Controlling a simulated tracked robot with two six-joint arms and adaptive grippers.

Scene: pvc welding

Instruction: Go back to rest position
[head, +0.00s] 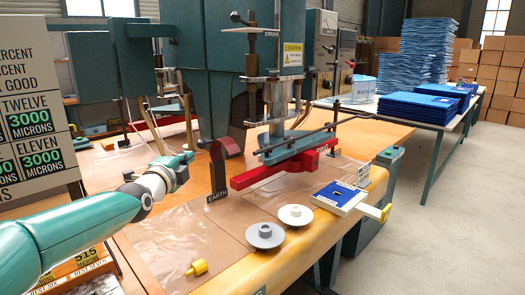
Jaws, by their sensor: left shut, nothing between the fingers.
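My left arm reaches in from the lower left in teal and white. My left gripper (186,157) is at its far end, over the left part of the wooden worktable (335,205). It is shut, with nothing seen in it, and is small in the view. It is left of the welding press (275,105) and its red bar (275,168), apart from both. My right gripper is not in view.
A lettered board (38,110) stands left. Blue stacks (418,107) are behind right. The right floor is clear.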

